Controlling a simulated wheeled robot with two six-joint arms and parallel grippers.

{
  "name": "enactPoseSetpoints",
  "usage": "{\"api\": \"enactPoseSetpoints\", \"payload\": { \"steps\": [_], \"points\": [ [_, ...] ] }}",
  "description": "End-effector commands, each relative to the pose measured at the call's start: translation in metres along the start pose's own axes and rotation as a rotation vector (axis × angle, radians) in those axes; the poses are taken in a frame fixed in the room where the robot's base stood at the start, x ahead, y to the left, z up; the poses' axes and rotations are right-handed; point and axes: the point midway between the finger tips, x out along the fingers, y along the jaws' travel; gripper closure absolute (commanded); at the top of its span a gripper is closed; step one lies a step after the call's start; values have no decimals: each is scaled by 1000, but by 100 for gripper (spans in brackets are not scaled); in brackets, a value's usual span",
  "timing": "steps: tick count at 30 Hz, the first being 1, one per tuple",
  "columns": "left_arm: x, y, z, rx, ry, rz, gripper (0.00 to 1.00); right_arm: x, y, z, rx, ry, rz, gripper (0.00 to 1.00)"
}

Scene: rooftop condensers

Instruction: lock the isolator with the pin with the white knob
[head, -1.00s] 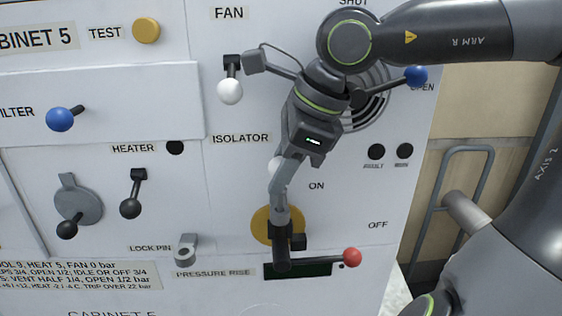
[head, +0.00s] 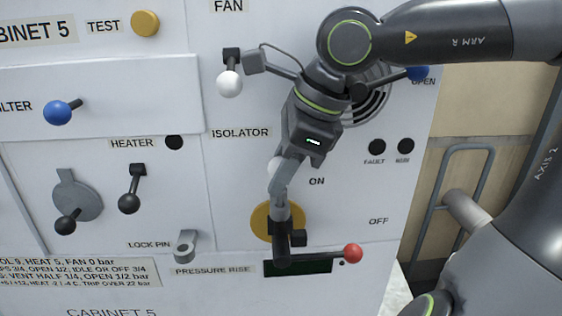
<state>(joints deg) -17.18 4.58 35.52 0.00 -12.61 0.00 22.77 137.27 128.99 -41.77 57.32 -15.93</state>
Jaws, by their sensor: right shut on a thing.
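The isolator is a yellow disc (head: 262,222) with a black hub and a lever ending in a red knob (head: 353,253), which points right, below the OFF label. My right gripper (head: 278,192) reaches down over the isolator from the upper right, its fingers shut. A white knob (head: 273,167) shows partly behind the fingers. I take it for the knob of the pin held in them. The fingers hide most of the pin, and I cannot tell whether its tip sits in the hub. The grey LOCK PIN holder (head: 185,245) at the lower left shows an open hole. My left gripper is out of view.
The FAN lever, with another white knob (head: 229,84), is close to my right wrist. A blue-knobbed lever (head: 418,73) is partly behind my right arm. HEATER lever (head: 130,202) and PRESSURE RISE display (head: 309,268) are nearby. A rail (head: 489,190) stands right of the cabinet.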

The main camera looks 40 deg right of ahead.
Motion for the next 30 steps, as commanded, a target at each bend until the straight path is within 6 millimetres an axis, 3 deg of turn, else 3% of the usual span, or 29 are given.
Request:
{"api": "enactPoseSetpoints", "payload": {
  "steps": [30],
  "points": [
    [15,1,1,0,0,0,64,15,3,-6,0,0,0,94]
  ]
}}
